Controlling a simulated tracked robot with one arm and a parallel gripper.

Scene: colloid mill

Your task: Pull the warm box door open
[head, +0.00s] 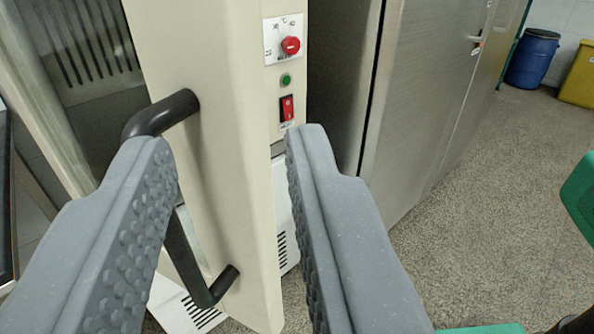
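The warm box door (222,190) is a cream panel with a dark window at its left, close in front of me. Its black bar handle (184,262) stands off the panel on two mounts, upper and lower. My gripper (230,143) is open, with its two grey studded fingers spread wide and nothing held between them. The left finger overlaps the handle in the picture and hides its middle; I cannot tell whether they touch. The right finger is to the right of the door's edge. I cannot tell whether the door is fully closed.
A control strip with a red knob (290,45), a green button (286,79) and a red switch (287,108) is right of the door. A steel cabinet (425,95) stands beyond. A blue drum (532,57) and yellow bin (580,75) are far right. Speckled floor (500,190) is open at right.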

